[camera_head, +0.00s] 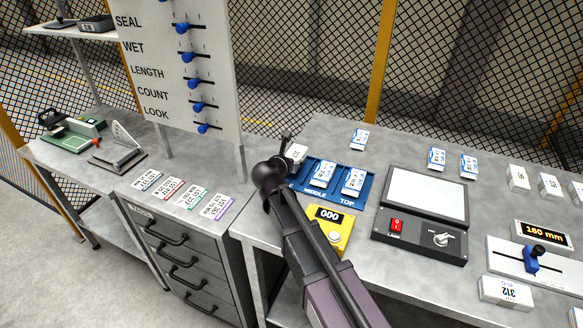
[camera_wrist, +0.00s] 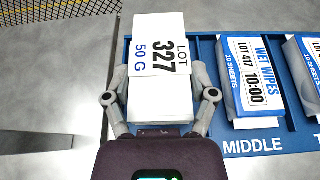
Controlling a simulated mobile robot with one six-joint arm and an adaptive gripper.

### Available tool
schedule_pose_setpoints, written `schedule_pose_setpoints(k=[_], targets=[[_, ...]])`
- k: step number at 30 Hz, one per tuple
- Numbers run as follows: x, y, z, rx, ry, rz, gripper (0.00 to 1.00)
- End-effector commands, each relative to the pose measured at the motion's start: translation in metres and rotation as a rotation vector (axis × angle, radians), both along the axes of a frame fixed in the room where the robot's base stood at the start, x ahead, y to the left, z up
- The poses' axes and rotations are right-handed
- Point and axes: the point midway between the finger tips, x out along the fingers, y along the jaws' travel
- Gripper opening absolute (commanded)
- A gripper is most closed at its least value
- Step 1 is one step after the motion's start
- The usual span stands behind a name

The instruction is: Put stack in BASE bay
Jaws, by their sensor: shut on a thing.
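My gripper (camera_wrist: 160,88) is shut on a white box (camera_wrist: 158,45) printed "LOT 327 50 G", with a finger on each side. In the head view my gripper (camera_head: 287,150) is partly hidden behind my arm, and the white box (camera_head: 297,153) shows beside it. The box is at the left end of the blue tray (camera_head: 331,204). The tray's MIDDLE and TOP bays each hold a wet wipes pack, MIDDLE (camera_head: 323,173) and TOP (camera_head: 353,181). The left bay and its label are mostly hidden. I cannot tell whether the box touches the tray.
A yellow counter (camera_head: 327,229) reading 000 stands in front of the tray. A black-framed device (camera_head: 424,212) with a red switch is to the right. A loose pack (camera_head: 359,139) lies behind the tray. Coloured cards (camera_head: 171,188) lie on the left cabinet.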

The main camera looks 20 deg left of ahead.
Motion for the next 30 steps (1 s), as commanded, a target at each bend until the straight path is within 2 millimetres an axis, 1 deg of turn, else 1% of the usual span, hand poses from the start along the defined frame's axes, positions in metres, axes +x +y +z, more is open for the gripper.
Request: schedule_pose_setpoints(k=[1, 7, 11, 21, 26, 27, 29, 30], targets=[[0.0, 0.0, -0.01, 0.0, 0.0, 0.0, 0.23], [0.0, -0.001, -0.023, 0.0, 0.0, -0.001, 0.23], [0.0, -0.001, -0.026, 0.0, 0.0, -0.001, 0.23], [0.0, -0.001, -0.026, 0.0, 0.0, -0.001, 0.23], [0.0, -0.001, -0.03, 0.001, 0.0, -0.001, 0.23], [0.0, -0.001, -0.029, 0.0, 0.0, -0.002, 0.82], [0.0, -0.002, -0.028, 0.0, 0.0, -0.002, 1.0], [0.0, -0.002, -0.028, 0.0, 0.0, -0.002, 1.0]])
